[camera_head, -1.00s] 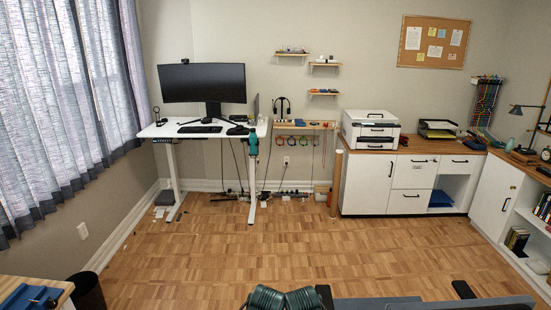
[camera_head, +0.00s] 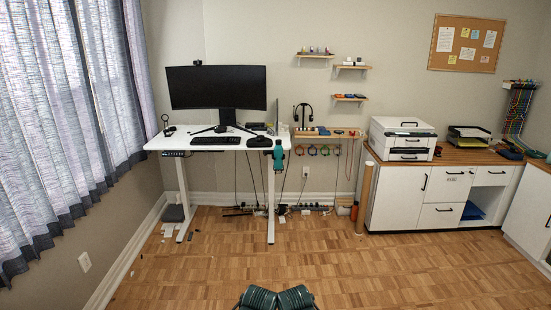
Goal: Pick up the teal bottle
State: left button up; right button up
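A teal bottle (camera_head: 278,156) hangs upright at the front right edge of the white standing desk (camera_head: 170,143), across the room and ahead of me. It looks held at the desk's side, but its holder is too small to make out. Two dark green ribbed parts at the bottom edge look like parts of my own body. Neither of my grippers shows in the view.
Wooden floor (camera_head: 230,266) lies clear between me and the desk. The desk's white legs and hanging cables stand below it. A white cabinet (camera_head: 396,197) with a printer (camera_head: 403,138) stands to the right. Curtains (camera_head: 60,130) hang at left.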

aim_at(278, 150)
jog(key=i+j, duration=0.1)
jog(key=i, duration=0.75)
jog(key=i+j, duration=0.1)
jog(key=i, duration=0.8)
jog(key=i+l, duration=0.55)
jog(key=i, duration=0.15)
jog(key=i+l+u, duration=0.1)
jog(key=i+l, duration=0.45)
jog(key=i, duration=0.15)
jog(key=i+l, duration=0.3)
jog(key=l, duration=0.2)
